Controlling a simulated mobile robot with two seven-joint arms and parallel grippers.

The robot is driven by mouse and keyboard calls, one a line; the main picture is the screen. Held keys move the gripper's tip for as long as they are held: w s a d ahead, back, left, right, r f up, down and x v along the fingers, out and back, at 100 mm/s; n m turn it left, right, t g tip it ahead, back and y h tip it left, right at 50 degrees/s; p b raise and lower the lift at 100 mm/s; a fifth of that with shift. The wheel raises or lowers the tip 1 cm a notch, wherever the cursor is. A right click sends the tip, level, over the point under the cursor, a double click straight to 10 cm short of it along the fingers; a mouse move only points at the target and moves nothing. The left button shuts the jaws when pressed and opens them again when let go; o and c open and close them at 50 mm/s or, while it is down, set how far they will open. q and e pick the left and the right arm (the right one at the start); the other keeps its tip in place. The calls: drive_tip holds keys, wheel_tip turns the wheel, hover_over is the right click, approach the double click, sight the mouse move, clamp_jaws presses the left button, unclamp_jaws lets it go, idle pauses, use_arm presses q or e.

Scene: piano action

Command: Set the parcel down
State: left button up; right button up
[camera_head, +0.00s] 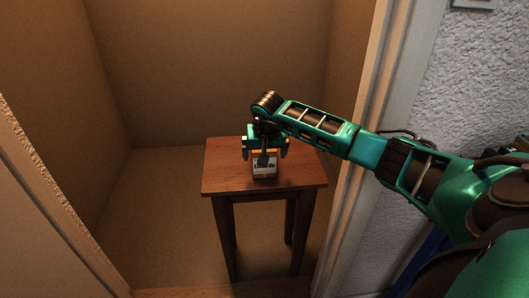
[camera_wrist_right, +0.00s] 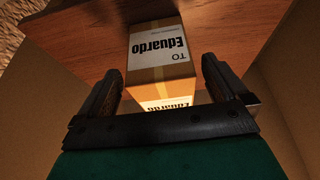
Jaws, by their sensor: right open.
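The parcel (camera_head: 264,168) is a small cardboard box with white labels. It stands on a small brown wooden table (camera_head: 222,182). In the right wrist view the parcel (camera_wrist_right: 159,48) shows a label reading "TO Eduardo", and the table top (camera_wrist_right: 90,40) spreads around it. My right gripper (camera_head: 265,158) is at the parcel, over the table. In the right wrist view the right gripper (camera_wrist_right: 160,85) is open, one finger on each side of the parcel, with a gap visible on both sides. My left gripper is not in view.
The table stands in a narrow brown alcove with a back wall (camera_head: 210,70). A door frame (camera_head: 350,180) stands close on the right, under my right arm. A door edge (camera_head: 50,180) is on the left. The table top beside the parcel is clear.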

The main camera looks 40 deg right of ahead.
drive_tip(key=p+v, duration=0.2)
drive_tip(key=v, duration=1)
drive_tip(key=s+a+f+m+y, duration=0.1)
drive_tip(key=a+f+y, duration=0.25)
drive_tip(key=a, duration=0.45)
drive_tip(key=s+a+f+m+y, duration=0.1)
drive_tip(key=s+a+f+y, duration=0.2)
drive_tip(key=a, duration=0.4)
drive_tip(key=s+a+r+m+t+y, duration=0.25)
drive_tip(key=a+m+y, duration=0.35)
drive_tip(key=a+m, duration=0.35)
drive_tip(key=s+a+r+m+t+y, duration=0.2)
drive_tip(key=s+a+r+m+y, duration=0.15)
drive_tip(key=a+m+y, duration=0.55)
drive_tip(key=d+f+m+t+h, duration=0.25)
drive_tip(key=m+t+h, duration=0.2)
drive_tip(key=m, duration=0.85)
drive_tip(key=d+f+m+t+h, duration=0.1)
drive_tip(key=d+m+t+h, duration=0.4)
drive_tip(key=m, duration=0.7)
drive_tip(key=s+d+f+m+g+h, duration=0.2)
drive_tip(key=s+f+m+g+h, duration=0.4)
drive_tip(key=s+f+m, duration=0.3)
wheel_tip(320, 180, down, 5)
drive_tip(key=m+g, duration=0.1)
drive_tip(key=m, duration=0.7)
drive_tip(key=shift+s+d+r+h, duration=0.15)
drive_tip(key=shift+s+d+h, duration=0.15)
drive_tip(key=shift+d, duration=0.1)
